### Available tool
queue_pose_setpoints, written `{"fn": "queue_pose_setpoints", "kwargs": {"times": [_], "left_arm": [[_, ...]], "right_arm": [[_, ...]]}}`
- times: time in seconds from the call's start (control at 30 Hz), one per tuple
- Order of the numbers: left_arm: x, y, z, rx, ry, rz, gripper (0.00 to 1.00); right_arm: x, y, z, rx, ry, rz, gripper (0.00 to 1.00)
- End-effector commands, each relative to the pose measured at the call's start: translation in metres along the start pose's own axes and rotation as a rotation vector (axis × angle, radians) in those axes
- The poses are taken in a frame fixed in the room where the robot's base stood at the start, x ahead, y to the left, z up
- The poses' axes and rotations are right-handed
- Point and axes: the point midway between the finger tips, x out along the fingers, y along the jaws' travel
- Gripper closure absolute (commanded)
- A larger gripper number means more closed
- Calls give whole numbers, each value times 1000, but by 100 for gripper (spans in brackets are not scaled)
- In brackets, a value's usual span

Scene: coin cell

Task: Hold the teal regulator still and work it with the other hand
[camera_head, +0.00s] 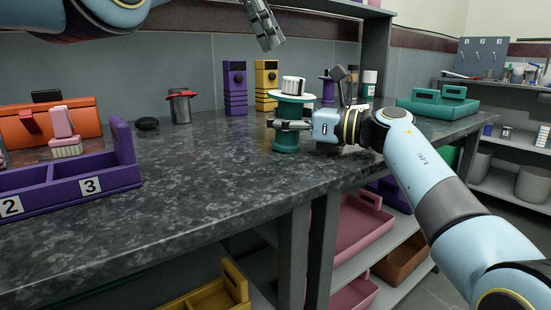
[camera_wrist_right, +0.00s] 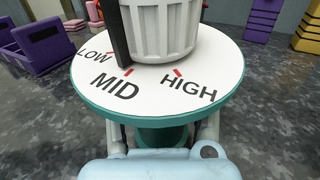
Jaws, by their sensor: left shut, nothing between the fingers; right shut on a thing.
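The teal regulator (camera_head: 287,143) stands upright on the dark counter, near its front edge. In the right wrist view its round white dial (camera_wrist_right: 212,65) reads LOW, MID and HIGH, with red marks. A white ribbed knob (camera_wrist_right: 165,28) sits on top, and its black pointer (camera_wrist_right: 120,40) lies close to the MID mark, on the LOW side. My right gripper (camera_head: 283,125) is shut around the teal body below the dial. My left gripper (camera_head: 268,36) is shut and empty, above and behind the regulator, apart from it.
Purple (camera_head: 235,88) and yellow (camera_head: 266,80) units stand behind the regulator. A metal canister (camera_head: 180,107) and a black round piece (camera_head: 147,124) lie to the left. A purple numbered tray (camera_head: 70,190) is at front left, a teal tray (camera_head: 438,103) at back right. The middle counter is clear.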

Motion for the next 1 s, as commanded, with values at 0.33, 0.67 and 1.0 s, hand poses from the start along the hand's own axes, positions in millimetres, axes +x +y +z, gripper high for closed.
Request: {"fn": "queue_pose_setpoints", "kwargs": {"times": [0.33,0.67,1.0], "left_arm": [[0,0,0,0,0,0,100],[0,0,0,0,0,-1,100],[0,0,0,0,0,-1,100]], "right_arm": [[0,0,-2,2,4,-1,59],[0,0,-1,1,2,0,35],[-27,-1,-2,-1,4,-3,35]]}}
